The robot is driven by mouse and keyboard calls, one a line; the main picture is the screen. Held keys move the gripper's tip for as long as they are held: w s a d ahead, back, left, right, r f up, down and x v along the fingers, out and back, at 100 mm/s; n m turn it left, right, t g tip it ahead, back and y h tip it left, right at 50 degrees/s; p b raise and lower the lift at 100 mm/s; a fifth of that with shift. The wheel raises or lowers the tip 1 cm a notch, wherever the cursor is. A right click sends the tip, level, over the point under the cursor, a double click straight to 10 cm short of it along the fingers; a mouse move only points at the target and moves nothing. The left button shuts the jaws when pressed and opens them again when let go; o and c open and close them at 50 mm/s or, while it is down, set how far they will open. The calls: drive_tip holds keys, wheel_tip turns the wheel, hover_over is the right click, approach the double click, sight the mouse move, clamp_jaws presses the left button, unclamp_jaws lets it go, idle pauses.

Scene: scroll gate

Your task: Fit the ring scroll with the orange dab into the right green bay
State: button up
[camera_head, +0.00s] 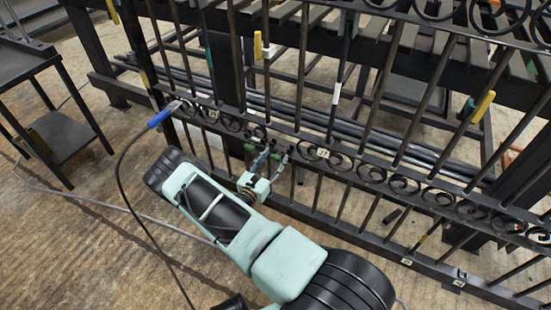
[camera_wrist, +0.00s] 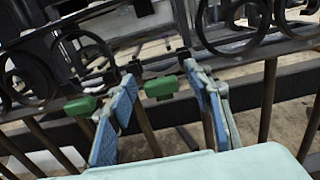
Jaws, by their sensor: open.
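My gripper (camera_head: 270,158) is at the gate's scroll band, a little left of centre in the head view. In the wrist view its two blue-padded fingers (camera_wrist: 162,92) stand apart with no scroll held between them. One green block (camera_wrist: 160,88) shows between the fingers. Another green block (camera_wrist: 82,107) is just left of the left finger. In the head view the small green parts (camera_head: 249,147) sit beside the fingertips, partly hidden. Dark scrolls (camera_wrist: 235,25) fill the band right of the gripper. I cannot make out an orange dab on any scroll.
Upright dark bars (camera_head: 305,65) stand close around the gripper. Yellow-handled clamps (camera_head: 258,45) and (camera_head: 483,106) hang on the gate. A blue-handled tool (camera_head: 158,118) with a cable is at the left. A black cart (camera_head: 60,140) stands far left. The wooden floor is open at lower left.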

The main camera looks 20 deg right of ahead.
drive_tip(key=shift+w+d, duration=0.45)
drive_tip(key=shift+d, duration=0.05)
clamp_jaws()
drive_tip(key=shift+s+a, duration=0.1)
